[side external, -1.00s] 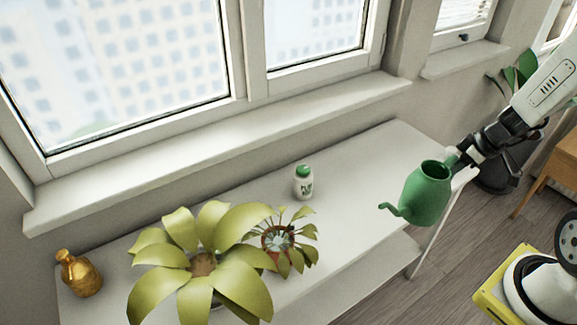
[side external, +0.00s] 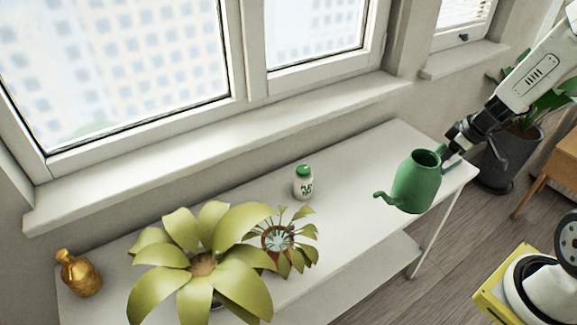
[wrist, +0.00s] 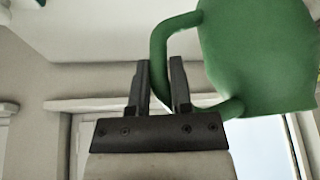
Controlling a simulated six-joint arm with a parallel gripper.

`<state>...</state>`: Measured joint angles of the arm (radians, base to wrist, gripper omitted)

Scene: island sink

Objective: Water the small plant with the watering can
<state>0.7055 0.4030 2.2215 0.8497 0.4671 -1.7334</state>
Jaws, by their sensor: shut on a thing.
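The green watering can (side external: 417,184) is held up over the right end of the white table, its spout pointing left, roughly upright with a slight tilt. My gripper (side external: 447,160) is shut on its handle at the right side. In the wrist view the can (wrist: 262,55) fills the upper right, and its handle passes by the two dark fingers of my gripper (wrist: 161,85). The small plant (side external: 279,241), in a reddish-brown pot, stands on the table to the left of the can, well apart from the spout.
A large yellow-green plant (side external: 203,262) stands just left of the small one. A white bottle with a green cap (side external: 304,182) stands behind the small plant. A gold bottle (side external: 79,273) is at the far left. The white table (side external: 362,172) is clear between bottle and can.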

